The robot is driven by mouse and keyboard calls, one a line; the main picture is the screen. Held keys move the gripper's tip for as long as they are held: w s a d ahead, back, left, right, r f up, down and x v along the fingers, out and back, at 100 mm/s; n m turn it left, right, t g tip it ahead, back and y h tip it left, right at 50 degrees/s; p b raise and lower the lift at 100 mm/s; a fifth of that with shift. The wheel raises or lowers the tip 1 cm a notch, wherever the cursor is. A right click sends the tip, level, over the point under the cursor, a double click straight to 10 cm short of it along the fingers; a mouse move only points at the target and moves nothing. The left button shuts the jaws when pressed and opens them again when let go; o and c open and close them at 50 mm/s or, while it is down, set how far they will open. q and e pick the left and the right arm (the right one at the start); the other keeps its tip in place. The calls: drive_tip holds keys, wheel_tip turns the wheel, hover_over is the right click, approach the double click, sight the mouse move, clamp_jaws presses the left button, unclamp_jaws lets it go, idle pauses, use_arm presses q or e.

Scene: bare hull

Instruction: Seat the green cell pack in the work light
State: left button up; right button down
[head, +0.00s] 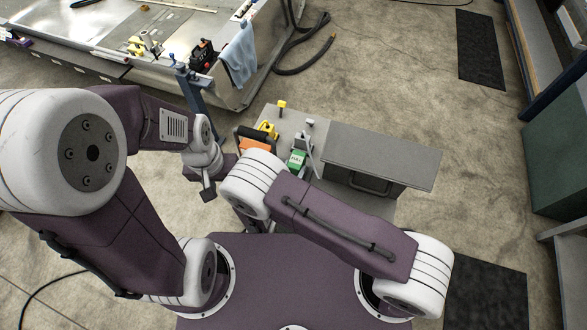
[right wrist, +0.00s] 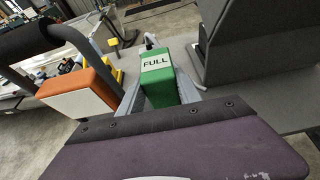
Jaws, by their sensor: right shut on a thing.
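The green cell pack (head: 297,159) is over the small grey cart top, with its white "FULL" label facing up. In the right wrist view the pack (right wrist: 158,83) sits between the grey fingers of my right gripper (right wrist: 160,95), which is shut on it. I cannot tell whether it touches the surface below. An orange and white body with a thick black handle, seemingly the work light (head: 254,145), stands left of the pack; it also shows in the right wrist view (right wrist: 82,95). No socket on it is visible. My left gripper (head: 207,190) hangs left of the cart; its jaws are unclear.
The cart top (head: 291,119) also bears yellow items (head: 268,129) near the light. A grey box with a handle (head: 384,158) stands right of the pack.

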drive_tip(key=shift+f+b, duration=1.5)
drive_tip(key=shift+f, duration=0.1)
drive_tip(key=c, duration=0.7)
unclamp_jaws()
drive_tip(key=shift+c, duration=0.2)
